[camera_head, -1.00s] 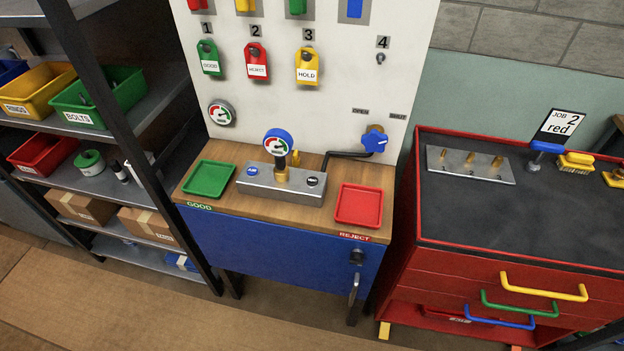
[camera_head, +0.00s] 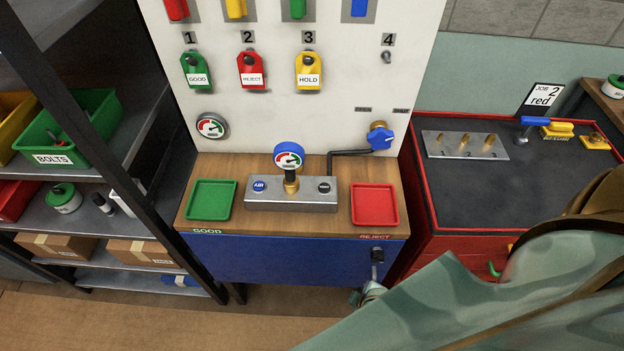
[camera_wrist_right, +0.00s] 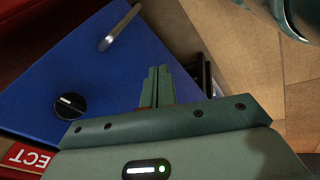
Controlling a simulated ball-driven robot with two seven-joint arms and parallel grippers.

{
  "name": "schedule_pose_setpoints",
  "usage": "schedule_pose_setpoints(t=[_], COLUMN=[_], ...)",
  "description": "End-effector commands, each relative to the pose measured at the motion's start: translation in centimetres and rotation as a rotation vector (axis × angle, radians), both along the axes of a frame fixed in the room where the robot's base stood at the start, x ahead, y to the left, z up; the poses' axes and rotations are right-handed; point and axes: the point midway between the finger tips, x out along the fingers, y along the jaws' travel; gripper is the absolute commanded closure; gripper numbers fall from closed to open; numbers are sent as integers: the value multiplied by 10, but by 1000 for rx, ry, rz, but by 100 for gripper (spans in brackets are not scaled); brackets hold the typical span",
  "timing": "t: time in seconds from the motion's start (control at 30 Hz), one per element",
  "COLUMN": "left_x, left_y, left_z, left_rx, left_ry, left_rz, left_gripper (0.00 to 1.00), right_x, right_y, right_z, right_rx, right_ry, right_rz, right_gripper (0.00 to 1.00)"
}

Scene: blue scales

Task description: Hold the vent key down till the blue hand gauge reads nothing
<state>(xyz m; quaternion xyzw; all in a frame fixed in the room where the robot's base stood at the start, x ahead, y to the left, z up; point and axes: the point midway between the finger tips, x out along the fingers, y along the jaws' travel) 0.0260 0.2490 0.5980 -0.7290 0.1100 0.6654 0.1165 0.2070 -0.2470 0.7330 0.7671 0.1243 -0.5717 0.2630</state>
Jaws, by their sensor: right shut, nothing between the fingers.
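The blue hand gauge (camera_head: 289,156) stands upright on a brass fitting on the grey metal block (camera_head: 290,205). Its dial shows green and red bands; the needle is too small to read. The black vent key (camera_head: 324,187) is on the block's right end, a blue key (camera_head: 259,186) on its left end. Nothing touches either key. My right gripper (camera_head: 370,292) is low in front of the blue cabinet, below and right of the block. In the wrist view its fingers (camera_wrist_right: 155,87) are together and empty. My left gripper is out of view.
A green tray (camera_head: 211,200) and a red tray (camera_head: 374,205) flank the block on the wooden bench top. A blue valve handle (camera_head: 381,139) is behind right. The cabinet front has a black knob (camera_wrist_right: 70,104) and a handle (camera_wrist_right: 121,27). A red tool cabinet (camera_head: 465,190) stands right.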

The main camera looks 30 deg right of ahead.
Motion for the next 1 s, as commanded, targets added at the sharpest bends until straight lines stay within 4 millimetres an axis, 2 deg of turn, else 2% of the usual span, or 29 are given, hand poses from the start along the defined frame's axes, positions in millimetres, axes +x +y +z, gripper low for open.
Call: schedule_pose_setpoints(t=[0.03,0.37,0.47,0.5,0.6,0.7,0.8,0.87,0.97,1.0], left_x=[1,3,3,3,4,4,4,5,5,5], left_y=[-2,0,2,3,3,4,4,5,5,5], left_z=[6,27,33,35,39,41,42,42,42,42], left_rx=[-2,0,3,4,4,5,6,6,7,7], left_ry=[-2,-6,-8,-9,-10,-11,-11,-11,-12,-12], left_rz=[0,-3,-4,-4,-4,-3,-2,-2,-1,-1], left_gripper=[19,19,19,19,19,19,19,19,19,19], right_x=[13,77,98,107,131,153,168,177,197,207], right_y=[-2,-7,3,11,39,74,89,84,56,40], right_z=[26,178,222,238,271,287,287,284,281,283], right_rx=[-17,-67,3,56,259,561,823,942,1090,1136], right_ry=[-29,-214,-294,-328,-388,-348,-198,-88,82,133], right_rz=[9,1,-35,-54,-125,-260,-490,-676,-1060,-1221], right_gripper=[100,100,100,100,100,100,100,100,100,100])
